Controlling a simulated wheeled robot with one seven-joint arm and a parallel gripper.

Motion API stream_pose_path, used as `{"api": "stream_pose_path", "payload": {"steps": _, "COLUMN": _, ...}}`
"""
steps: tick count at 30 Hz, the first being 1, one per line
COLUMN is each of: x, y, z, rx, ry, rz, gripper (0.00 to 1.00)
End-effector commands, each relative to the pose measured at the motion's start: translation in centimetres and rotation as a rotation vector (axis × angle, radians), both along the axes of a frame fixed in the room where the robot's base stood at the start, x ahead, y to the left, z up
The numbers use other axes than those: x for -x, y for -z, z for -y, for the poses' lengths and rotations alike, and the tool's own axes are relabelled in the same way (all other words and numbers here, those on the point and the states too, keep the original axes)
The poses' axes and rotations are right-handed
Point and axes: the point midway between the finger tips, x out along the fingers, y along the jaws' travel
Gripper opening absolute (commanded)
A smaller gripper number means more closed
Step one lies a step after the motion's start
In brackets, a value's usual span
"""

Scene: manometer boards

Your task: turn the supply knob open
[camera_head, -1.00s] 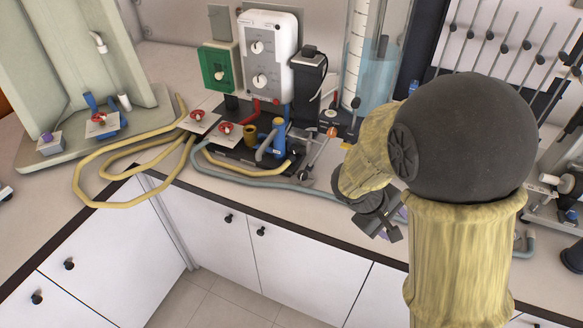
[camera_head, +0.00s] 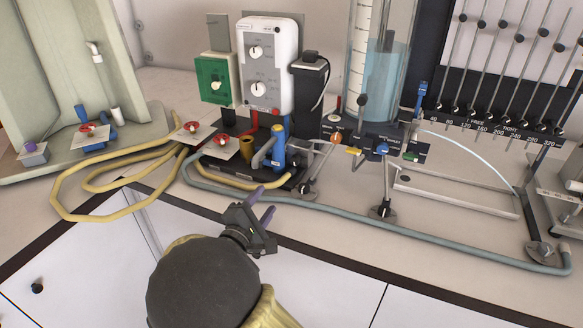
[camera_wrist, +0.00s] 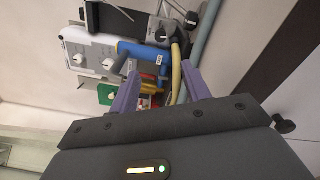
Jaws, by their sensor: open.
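Red knobs with white tags stand on the bench: one on the pump unit (camera_head: 221,141), one just left of it (camera_head: 190,126), and one on the pale basin at the left (camera_head: 95,128). I cannot read which tag says supply. My gripper (camera_head: 260,207) is open and empty, in front of the bench edge and below the pump unit, apart from every knob. In the wrist view its two purple fingers (camera_wrist: 160,92) point at the pump unit, where the blue pipe (camera_wrist: 140,52), a yellow hose and a small red part show between and beyond them.
A white control box (camera_head: 268,65) and green switch box (camera_head: 213,82) stand behind the pump. Yellow hoses (camera_head: 75,205) loop at left. A grey hose (camera_head: 400,230) runs along the front. A blue knob (camera_head: 382,148) and orange knob (camera_head: 337,138) stand at right, before the manometer tubes.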

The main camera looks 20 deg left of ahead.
Motion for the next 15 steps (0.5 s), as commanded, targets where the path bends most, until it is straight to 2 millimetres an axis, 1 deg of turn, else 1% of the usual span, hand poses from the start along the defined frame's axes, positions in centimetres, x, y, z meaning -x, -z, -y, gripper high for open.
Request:
{"api": "stream_pose_path", "payload": {"steps": 5, "x": -0.6, "y": 0.0, "z": 0.2, "rx": 0.000, "ry": 0.004, "rz": -0.001, "gripper": 0.47}}
{"api": "stream_pose_path", "payload": {"steps": 8, "x": -1.6, "y": 0.0, "z": 0.3, "rx": 0.000, "ry": 0.006, "rz": -0.001, "gripper": 0.47}}
{"api": "stream_pose_path", "payload": {"steps": 15, "x": -5.4, "y": 0.0, "z": 0.5, "rx": 0.001, "ry": 0.004, "rz": -0.001, "gripper": 0.47}}
